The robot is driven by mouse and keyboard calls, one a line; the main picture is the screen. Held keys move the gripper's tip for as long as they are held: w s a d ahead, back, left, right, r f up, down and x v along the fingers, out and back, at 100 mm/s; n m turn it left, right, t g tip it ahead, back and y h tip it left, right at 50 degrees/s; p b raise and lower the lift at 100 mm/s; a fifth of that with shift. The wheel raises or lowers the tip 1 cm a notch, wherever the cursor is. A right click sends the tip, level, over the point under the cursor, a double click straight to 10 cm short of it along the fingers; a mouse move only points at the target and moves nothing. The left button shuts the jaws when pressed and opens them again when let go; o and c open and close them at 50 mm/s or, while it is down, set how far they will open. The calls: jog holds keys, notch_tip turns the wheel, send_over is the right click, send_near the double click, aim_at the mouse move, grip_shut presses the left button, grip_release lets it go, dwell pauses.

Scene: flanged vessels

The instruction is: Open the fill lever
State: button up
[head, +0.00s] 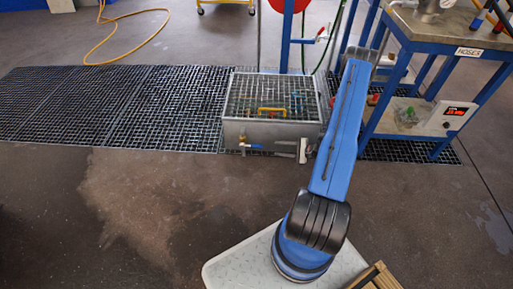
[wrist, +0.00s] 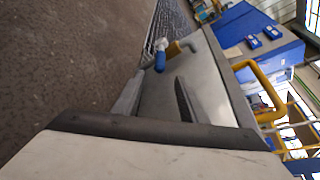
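A lever with a blue grip (head: 250,146) sits low on the front of the grey metal tank (head: 270,135), left of its middle. In the wrist view the blue lever (wrist: 160,55) stands out from a brass-coloured fitting (wrist: 183,46) on the tank wall. I cannot tell whether this is the fill lever. My gripper (head: 286,149) is low in front of the tank's right part, to the right of the blue lever and apart from it. Nothing shows held. The wrist view is partly filled by my gripper's pale body, and the finger spacing is unclear.
A red-handled valve (head: 322,34) is on the blue post behind. A blue-framed bench (head: 440,45) stands close on the right. The floor in front of the tank is clear.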

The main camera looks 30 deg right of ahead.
aim_at(257, 146)
jog(key=x, duration=1.4)
jog(key=shift+w+a+f, duration=0.1)
jog(key=shift+w+f, duration=0.05)
jog(key=shift+w, duration=0.1)
grip_shut()
